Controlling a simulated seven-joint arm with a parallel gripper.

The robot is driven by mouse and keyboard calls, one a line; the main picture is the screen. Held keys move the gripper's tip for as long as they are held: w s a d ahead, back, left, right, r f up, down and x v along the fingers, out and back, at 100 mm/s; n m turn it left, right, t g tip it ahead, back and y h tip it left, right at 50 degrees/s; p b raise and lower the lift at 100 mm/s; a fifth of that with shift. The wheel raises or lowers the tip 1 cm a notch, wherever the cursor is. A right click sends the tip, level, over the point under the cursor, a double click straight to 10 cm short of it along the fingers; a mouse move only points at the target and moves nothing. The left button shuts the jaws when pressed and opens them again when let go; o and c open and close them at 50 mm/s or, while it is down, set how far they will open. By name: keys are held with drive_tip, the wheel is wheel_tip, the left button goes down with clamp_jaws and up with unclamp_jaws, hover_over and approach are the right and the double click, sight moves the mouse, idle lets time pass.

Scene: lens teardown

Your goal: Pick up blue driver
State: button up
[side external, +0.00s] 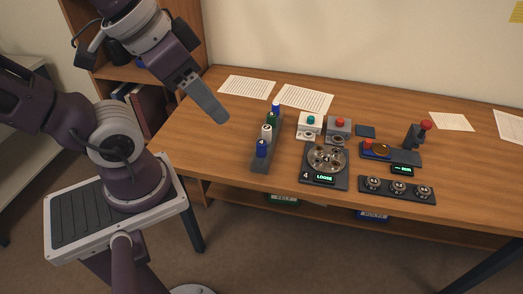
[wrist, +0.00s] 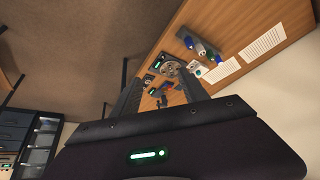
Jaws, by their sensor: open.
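A grey rack (side external: 259,166) on the table holds a row of upright drivers. A blue driver (side external: 262,149) stands at the near end, with a white one (side external: 266,132) and a green one (side external: 271,120) behind it. Another blue top (side external: 276,107) shows at the far end. In the wrist view a blue driver (wrist: 188,43) shows at one end of the rack, beyond the fingers. My gripper (side external: 213,108) is open and empty, raised left of the rack and apart from it. Its two fingers also show in the wrist view (wrist: 160,92).
Right of the rack stand a round device reading LOOSE (side external: 325,179), a box with a teal button (side external: 310,122), a box with a red button (side external: 340,126) and a tray of round parts (side external: 398,190). Paper sheets (side external: 305,98) lie behind. The table left of the rack is clear.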

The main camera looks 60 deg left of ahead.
drive_tip(key=w+a+f+m+g, duration=0.2)
drive_tip(key=w+m, duration=0.2)
drive_tip(key=w, duration=0.2)
drive_tip(key=m+g, duration=0.4)
drive_tip(key=m, duration=1)
hover_over(261, 142)
drive_tip(key=f, duration=1.8)
drive_tip(key=shift+w+a+f, duration=0.1)
drive_tip(key=shift+a+f, duration=0.1)
drive_tip(key=shift+f, duration=0.05)
drive_tip(key=f, duration=0.7)
drive_tip(key=shift+d+f, duration=0.15)
drive_tip(key=shift+d, duration=0.05)
clamp_jaws()
